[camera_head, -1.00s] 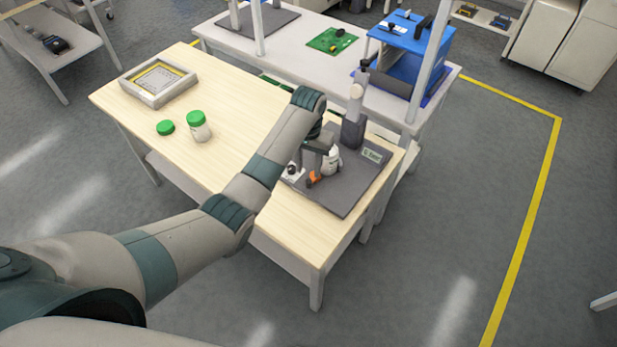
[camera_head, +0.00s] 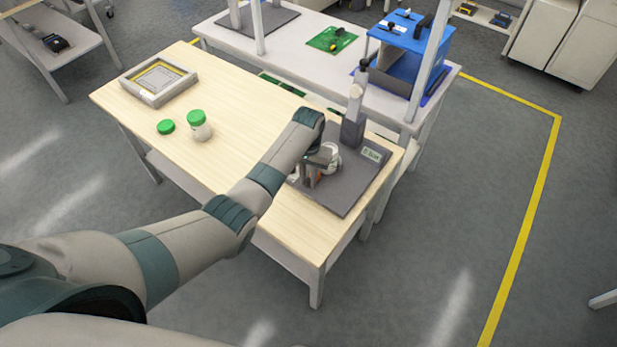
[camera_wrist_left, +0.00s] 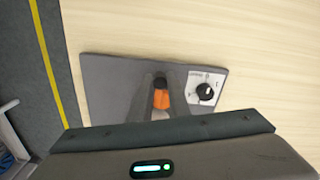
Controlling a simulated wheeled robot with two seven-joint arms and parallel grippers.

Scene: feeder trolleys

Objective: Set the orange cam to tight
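The orange cam (camera_wrist_left: 162,97) shows in the left wrist view between the two fingers of my left gripper (camera_wrist_left: 160,85). In the head view, the gripper (camera_head: 316,178) is low over the grey plate (camera_head: 347,197) on the table, and hides most of the cam. The fingers look parted, one on each side of the cam; I cannot tell if they touch it. Right of the cam in the wrist view is a white marked panel with a black knob (camera_wrist_left: 205,92); its lettering is too small to read. My right gripper is not in view.
A grey post (camera_head: 353,120) and a small display (camera_head: 372,155) stand on the plate behind the gripper.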

